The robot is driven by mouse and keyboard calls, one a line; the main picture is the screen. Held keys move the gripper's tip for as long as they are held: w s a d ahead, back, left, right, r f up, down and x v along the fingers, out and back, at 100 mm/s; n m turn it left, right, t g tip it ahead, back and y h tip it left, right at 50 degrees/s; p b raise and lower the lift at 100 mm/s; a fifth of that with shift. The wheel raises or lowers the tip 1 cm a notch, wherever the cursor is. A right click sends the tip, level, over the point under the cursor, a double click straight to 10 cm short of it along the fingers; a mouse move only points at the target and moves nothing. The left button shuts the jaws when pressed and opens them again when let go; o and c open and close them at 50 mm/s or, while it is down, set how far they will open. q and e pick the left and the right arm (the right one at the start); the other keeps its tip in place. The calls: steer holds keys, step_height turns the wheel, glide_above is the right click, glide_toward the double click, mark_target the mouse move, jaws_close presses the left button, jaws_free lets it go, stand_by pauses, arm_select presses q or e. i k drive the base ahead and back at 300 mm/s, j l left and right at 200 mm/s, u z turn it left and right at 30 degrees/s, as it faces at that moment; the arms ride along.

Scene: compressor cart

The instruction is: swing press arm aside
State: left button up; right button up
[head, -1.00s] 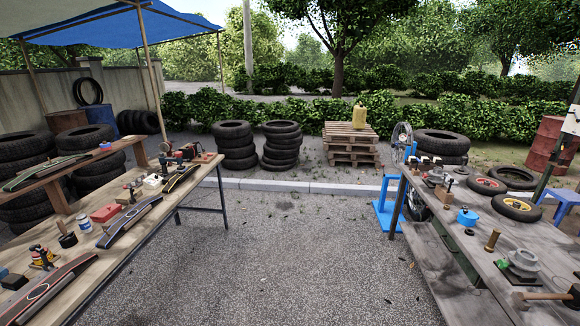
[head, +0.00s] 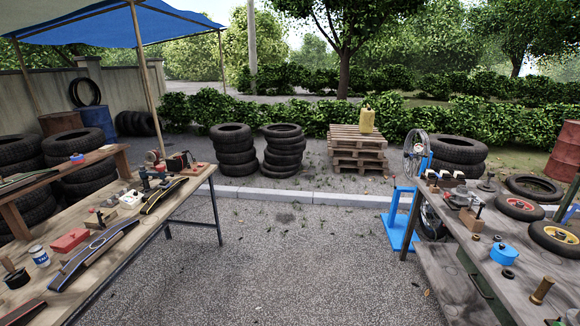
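Neither of my grippers is in the head view. I cannot pick out the press arm for certain. A small metal device (head: 464,198) stands on the right workbench (head: 462,255), beside a brown block with a dark upright pin (head: 477,215). Several small tools, one of them red (head: 179,162), stand at the far end of the left workbench (head: 143,238). All are too small to tell whether any is a press.
Open gravel (head: 270,270) lies between the benches. A blue stand (head: 402,225) with a wheel (head: 416,152) is by the right bench's far end. Tyre stacks (head: 233,152) and a pallet stack (head: 357,147) stand beyond the curb.

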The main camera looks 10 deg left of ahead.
mark_target(162, 175)
steer(key=i, duration=0.8)
steer(key=i+l+u, duration=0.15)
steer(key=i+u, duration=0.15)
steer(key=i, duration=0.5)
steer(key=i+l+u, duration=0.2)
steer(key=i+u, duration=0.15)
steer(key=i, duration=0.15)
steer(key=i+l+u, duration=0.75)
steer(key=i+l, duration=0.05)
steer(key=i, duration=0.05)
